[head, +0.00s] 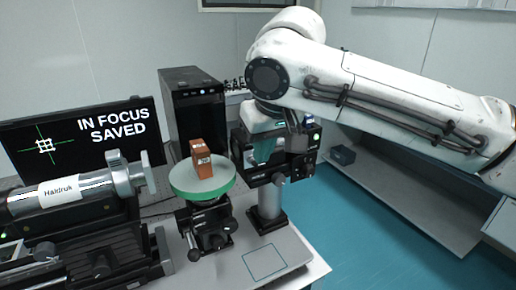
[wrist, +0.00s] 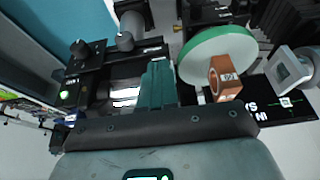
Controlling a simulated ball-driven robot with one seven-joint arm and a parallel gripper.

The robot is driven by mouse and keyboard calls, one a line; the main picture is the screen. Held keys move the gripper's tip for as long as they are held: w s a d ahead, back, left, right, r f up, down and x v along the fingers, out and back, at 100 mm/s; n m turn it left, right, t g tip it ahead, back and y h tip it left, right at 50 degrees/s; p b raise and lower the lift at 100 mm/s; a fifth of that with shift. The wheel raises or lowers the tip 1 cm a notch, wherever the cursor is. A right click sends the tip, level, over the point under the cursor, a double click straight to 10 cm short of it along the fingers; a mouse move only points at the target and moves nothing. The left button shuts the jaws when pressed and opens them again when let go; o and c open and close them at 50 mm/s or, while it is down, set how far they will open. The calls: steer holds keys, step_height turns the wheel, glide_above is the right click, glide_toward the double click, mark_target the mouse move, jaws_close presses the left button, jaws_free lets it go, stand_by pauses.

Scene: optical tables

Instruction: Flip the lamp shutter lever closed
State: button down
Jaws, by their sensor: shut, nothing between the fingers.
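The lamp (head: 303,167) is a black housing on a silver post, right of the green-rimmed stage in the head view. In the wrist view the lamp (wrist: 88,68) lies left of and beyond my fingers, with a small green light and round knobs. My gripper (wrist: 158,64) has teal fingers closed together, empty, close over the lamp's edge. I cannot tell whether they touch it. In the head view my arm reaches down over the lamp, and its fingers are hard to make out. I cannot pick out the shutter lever for certain.
A round green-rimmed stage (head: 178,184) carries an orange block (head: 201,159). A silver Haldruk cylinder (head: 75,191) is at left. A monitor (head: 70,130) reads "IN FOCUS SAVED". A black computer tower (head: 190,105) stands behind. The teal floor (head: 365,220) at right is open.

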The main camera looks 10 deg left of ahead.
steer(key=t+y+b, duration=0.1)
steer(key=b, duration=0.2)
steer(key=s+f+t+y+b, duration=0.1)
steer(key=t+b, duration=0.1)
steer(key=b, duration=0.1)
steer(key=d+f+t+y+b, duration=0.1)
steer(key=b, duration=0.2)
steer(key=shift+s+f+t+b, duration=0.25)
steer(key=shift+s+t+b, duration=0.05)
steer(key=shift+t+b, duration=0.1)
steer(key=shift+w, duration=0.1)
steer(key=shift+w+a+r+p, duration=0.25)
steer(key=shift+w+a+p, duration=0.2)
steer(key=shift+w+p, duration=0.15)
